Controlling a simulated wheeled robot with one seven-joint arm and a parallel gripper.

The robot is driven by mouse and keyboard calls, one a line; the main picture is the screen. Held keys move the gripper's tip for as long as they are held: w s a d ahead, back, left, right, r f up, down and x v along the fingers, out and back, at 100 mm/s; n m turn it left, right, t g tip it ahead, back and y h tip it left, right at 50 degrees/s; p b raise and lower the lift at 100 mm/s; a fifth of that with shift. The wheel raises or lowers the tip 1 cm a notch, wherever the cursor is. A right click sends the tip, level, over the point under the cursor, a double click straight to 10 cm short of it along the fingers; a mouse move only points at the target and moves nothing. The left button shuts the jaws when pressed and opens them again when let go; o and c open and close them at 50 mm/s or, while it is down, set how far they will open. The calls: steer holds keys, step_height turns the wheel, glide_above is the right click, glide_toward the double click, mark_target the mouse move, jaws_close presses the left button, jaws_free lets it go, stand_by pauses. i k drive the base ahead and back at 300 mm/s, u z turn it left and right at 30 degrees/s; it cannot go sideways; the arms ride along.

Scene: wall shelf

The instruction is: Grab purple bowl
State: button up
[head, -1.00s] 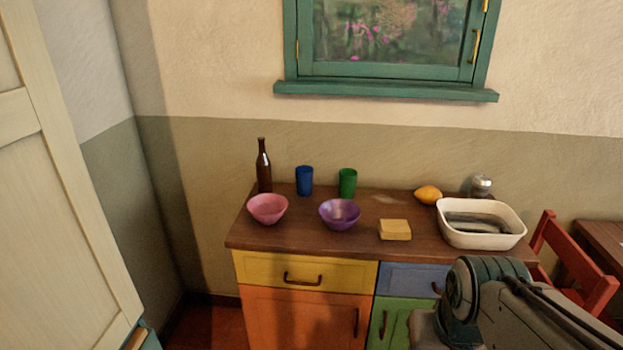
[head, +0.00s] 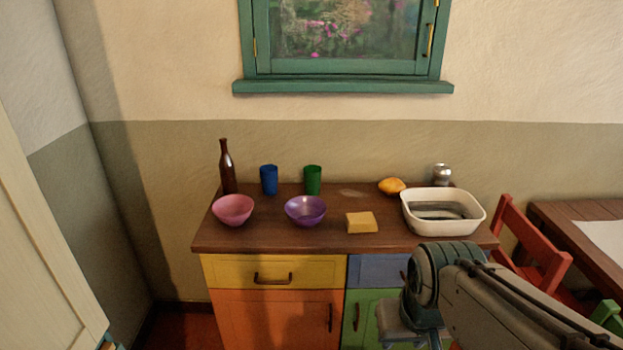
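The purple bowl (head: 306,211) stands upright on the wooden top of the cabinet, near the middle. It looks empty. A pink bowl (head: 233,210) stands to its left and a yellow block (head: 361,222) lies to its right. My arm shows at the lower right, in front of the cabinet and apart from the purple bowl. The fingertips of my gripper do not show clearly, so its state is hidden.
Behind the bowls stand a brown bottle (head: 227,167), a blue cup (head: 269,180) and a green cup (head: 313,180). A lemon (head: 392,186), a white basin (head: 443,226) and a silver-topped jar (head: 442,174) are at the right. A red chair (head: 528,246) stands beside the cabinet.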

mark_target(305, 212)
steer(key=i, duration=0.85)
steer(key=u, duration=0.6)
